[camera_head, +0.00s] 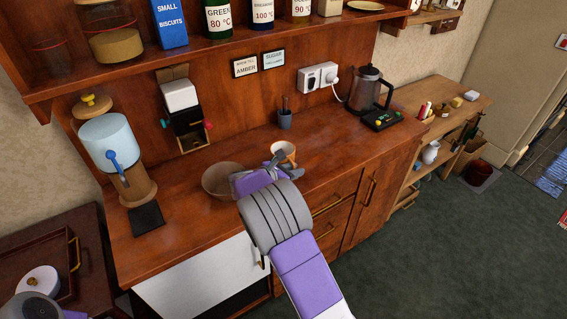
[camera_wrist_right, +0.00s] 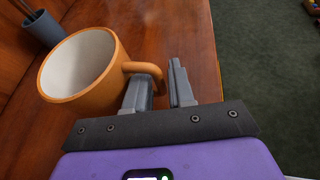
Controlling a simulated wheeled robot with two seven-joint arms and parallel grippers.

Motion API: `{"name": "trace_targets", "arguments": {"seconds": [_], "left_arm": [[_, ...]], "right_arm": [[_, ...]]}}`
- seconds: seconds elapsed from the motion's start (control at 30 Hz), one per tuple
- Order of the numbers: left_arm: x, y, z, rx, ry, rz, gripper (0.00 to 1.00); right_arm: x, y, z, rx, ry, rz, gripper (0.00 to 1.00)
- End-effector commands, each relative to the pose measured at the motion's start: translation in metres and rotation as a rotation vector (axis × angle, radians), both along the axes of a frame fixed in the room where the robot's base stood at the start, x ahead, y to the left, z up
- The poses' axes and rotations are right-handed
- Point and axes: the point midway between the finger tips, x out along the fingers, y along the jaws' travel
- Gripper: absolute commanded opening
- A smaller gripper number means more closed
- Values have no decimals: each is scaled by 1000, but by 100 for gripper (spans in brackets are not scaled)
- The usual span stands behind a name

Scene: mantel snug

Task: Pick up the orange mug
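The orange mug (camera_head: 284,152) stands upright on the wooden counter, its pale inside showing; my right gripper partly covers it in the head view. In the right wrist view the mug (camera_wrist_right: 90,72) is at the left, with its handle (camera_wrist_right: 148,70) toward my fingers. My right gripper (camera_head: 280,167) is at the mug's near side. In the right wrist view its fingers (camera_wrist_right: 161,70) are apart, one by the handle's opening and the other just outside the handle. I cannot tell whether they touch it. My left gripper does not show; a bit of my left arm shows at bottom left.
A brown bowl (camera_head: 221,179) sits left of my right gripper. A dark cup with utensils (camera_head: 285,120) stands behind the mug. A kettle (camera_head: 367,92) is farther right. The counter (camera_head: 335,150) right of the mug is clear. A shelf (camera_head: 230,55) overhangs the back.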

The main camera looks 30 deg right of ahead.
Motion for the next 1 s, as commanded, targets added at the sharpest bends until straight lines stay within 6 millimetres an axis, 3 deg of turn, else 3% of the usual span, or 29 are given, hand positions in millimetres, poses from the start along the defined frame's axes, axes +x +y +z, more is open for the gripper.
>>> {"name": "trace_targets", "arguments": {"seconds": [0.03, 0.17, 0.67, 0.77, 1.0], "left_arm": [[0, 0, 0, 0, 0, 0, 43], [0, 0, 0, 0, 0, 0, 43], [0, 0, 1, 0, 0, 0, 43], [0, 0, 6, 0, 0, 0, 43], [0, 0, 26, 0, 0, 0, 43]], "right_arm": [[0, 0, 0, 0, 0, 0, 19], [0, 0, 0, 0, 0, 0, 0], [0, 0, 3, 0, -2, 0, 0], [0, 0, 13, 1, -4, -1, 0], [0, 0, 63, 1, -7, -1, 0]]}}
